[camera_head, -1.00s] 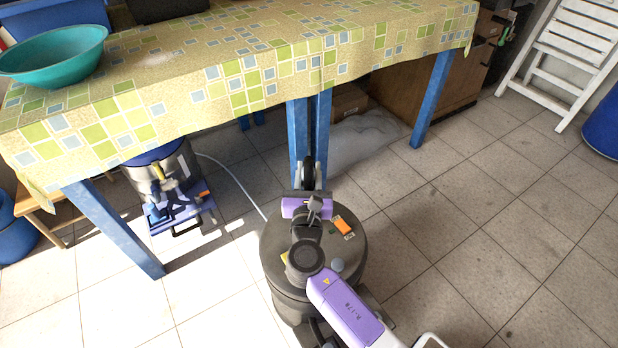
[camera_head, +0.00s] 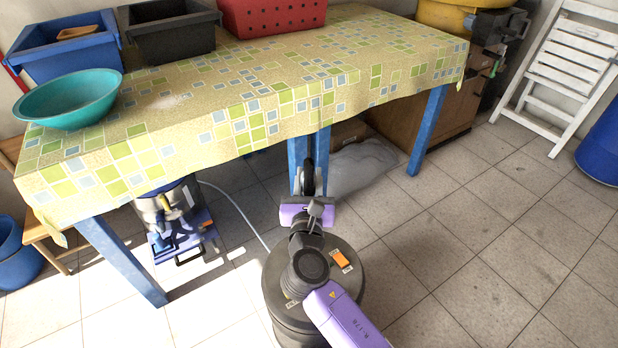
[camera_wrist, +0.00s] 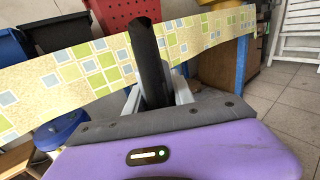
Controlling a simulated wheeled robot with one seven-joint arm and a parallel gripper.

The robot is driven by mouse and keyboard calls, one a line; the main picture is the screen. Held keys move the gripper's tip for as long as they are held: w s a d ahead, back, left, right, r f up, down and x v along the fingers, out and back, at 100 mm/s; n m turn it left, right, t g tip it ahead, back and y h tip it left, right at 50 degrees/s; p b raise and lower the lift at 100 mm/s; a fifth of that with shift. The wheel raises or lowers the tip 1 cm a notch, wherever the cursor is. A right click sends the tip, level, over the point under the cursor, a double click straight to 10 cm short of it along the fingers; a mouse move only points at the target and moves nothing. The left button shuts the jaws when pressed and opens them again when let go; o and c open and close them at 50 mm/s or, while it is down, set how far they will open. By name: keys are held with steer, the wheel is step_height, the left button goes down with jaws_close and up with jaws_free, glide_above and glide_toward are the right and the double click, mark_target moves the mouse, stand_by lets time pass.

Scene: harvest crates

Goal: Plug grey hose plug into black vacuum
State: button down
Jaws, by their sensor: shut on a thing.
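My gripper (camera_head: 308,200) is shut on a dark, tube-shaped hose plug (camera_head: 308,178), which stands up between its fingers. The plug also shows in the wrist view (camera_wrist: 150,65), nearly upright and tilted slightly, against the tablecloth; it looks closer to black than grey. A canister vacuum (camera_head: 165,212) with a metal-looking body, blue parts and a yellow detail stands under the left of the table, left of my gripper and apart from it. Its upper part is hidden by the cloth. The plug's far end and any socket cannot be made out.
A table with a checked cloth (camera_head: 230,110) stands ahead, on blue legs (camera_head: 122,262). It carries a teal bowl (camera_head: 68,97) and several crates. A pale hose (camera_head: 240,213) lies on the floor. A white folding chair (camera_head: 565,60) stands right. Tiles at right are clear.

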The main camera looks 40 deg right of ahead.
mark_target(308, 167)
steer(key=shift+r, duration=0.15)
steer(key=shift+r+p, duration=2.6)
steer(key=shift+p, duration=0.5)
steer(key=s+a+f+n+t+y, duration=0.2)
steer(key=s+a+f+n+y, duration=0.1)
steer(key=a+n+y, duration=0.1)
steer(key=s+a+f+n+t+y, duration=0.3)
steer(key=s+a+f+n+y, duration=0.1)
steer(key=a+y, duration=0.3)
steer(key=shift+f+n+y, duration=0.3)
steer(key=shift+n+y, duration=0.2)
steer(key=shift+y, duration=0.4)
